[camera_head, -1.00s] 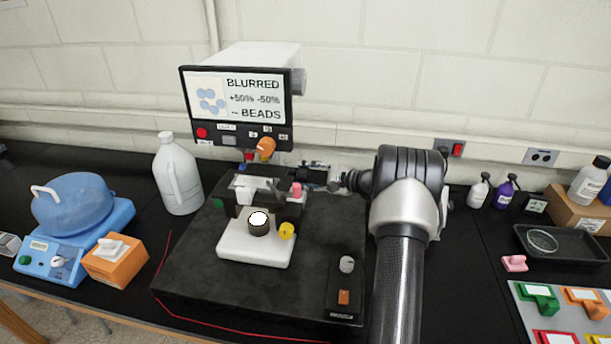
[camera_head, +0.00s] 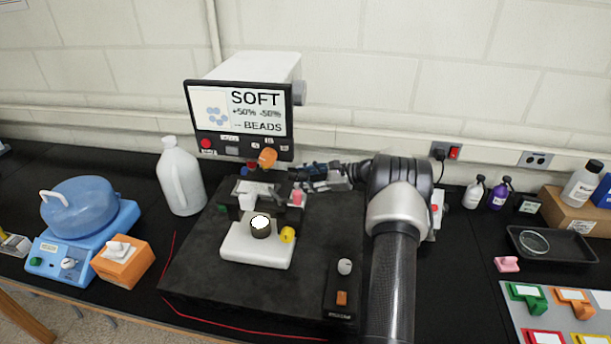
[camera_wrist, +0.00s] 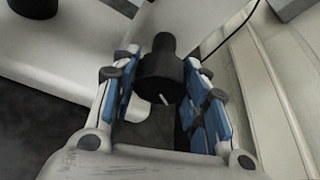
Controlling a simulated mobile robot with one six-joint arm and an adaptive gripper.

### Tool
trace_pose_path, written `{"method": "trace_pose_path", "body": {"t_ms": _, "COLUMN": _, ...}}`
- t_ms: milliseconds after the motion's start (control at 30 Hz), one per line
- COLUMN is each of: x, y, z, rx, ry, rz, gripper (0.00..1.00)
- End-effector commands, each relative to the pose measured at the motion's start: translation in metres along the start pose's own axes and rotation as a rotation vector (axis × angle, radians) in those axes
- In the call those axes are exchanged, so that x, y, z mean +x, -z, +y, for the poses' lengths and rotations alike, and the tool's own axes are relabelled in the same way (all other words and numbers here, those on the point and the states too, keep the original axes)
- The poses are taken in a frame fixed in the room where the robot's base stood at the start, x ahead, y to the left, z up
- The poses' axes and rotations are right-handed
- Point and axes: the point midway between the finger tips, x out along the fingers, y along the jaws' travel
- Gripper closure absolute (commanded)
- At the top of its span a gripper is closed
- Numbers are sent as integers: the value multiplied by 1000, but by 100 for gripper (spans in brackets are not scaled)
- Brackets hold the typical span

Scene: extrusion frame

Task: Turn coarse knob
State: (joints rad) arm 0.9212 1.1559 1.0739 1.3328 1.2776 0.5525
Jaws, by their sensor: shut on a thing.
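The microscope (camera_head: 245,75) stands on the black bench, and its screen (camera_head: 240,110) reads "SOFT" above "BEADS", beside a picture of blue round shapes. In the wrist view a black knob with a white mark (camera_wrist: 160,80) sits between the blue-padded fingers of my gripper (camera_wrist: 161,66). My gripper is shut on this knob. In the head view my gripper (camera_head: 312,176) reaches in from the right to the microscope's right side, below the screen. The knob is hidden there by the fingers.
A white jug (camera_head: 181,178) and orange box (camera_head: 122,262) are left. A black tray (camera_head: 565,247) and bottles (camera_head: 583,186) are right.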

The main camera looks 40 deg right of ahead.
Motion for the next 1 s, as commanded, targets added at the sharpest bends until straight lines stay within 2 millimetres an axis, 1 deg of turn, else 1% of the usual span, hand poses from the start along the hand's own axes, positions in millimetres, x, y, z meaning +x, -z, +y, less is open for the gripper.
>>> {"method": "trace_pose_path", "body": {"t_ms": 267, "x": 0, "y": 0, "z": 0, "rx": 81, "ry": -33, "rz": 0, "gripper": 83}}
{"method": "trace_pose_path", "body": {"t_ms": 733, "x": 0, "y": 1, "z": 1, "rx": 95, "ry": -39, "rz": 0, "gripper": 83}}
{"method": "trace_pose_path", "body": {"t_ms": 767, "x": 0, "y": 1, "z": 1, "rx": 95, "ry": -39, "rz": 0, "gripper": 58}}
{"method": "trace_pose_path", "body": {"t_ms": 1000, "x": 0, "y": 0, "z": 0, "rx": 94, "ry": -39, "rz": 0, "gripper": 42}}
